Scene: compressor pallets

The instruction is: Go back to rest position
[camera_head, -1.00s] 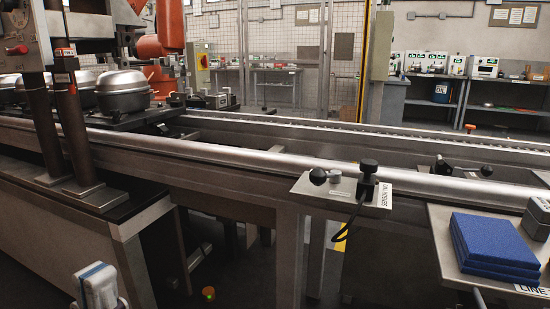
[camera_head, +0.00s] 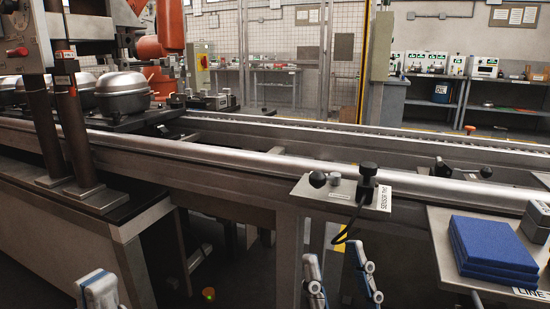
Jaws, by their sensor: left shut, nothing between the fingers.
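My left gripper (camera_head: 97,278) shows at the bottom left edge, blue and white, with its fingers together and nothing in them. It is in front of the grey machine stand and touches nothing that I can see. My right gripper (camera_head: 338,252) shows at the bottom, right of the middle. Its two fingers point up and stand well apart, with nothing visible between them. It is in front of the conveyor frame, below the sensor box (camera_head: 311,189). The lower parts of both grippers are cut off by the picture edge.
A conveyor rail (camera_head: 255,161) runs across the view. Silver compressors (camera_head: 123,92) sit on pallets at the left, beside a press column (camera_head: 72,125). A side table at the right holds a stack of blue pads (camera_head: 493,247) and a grey block.

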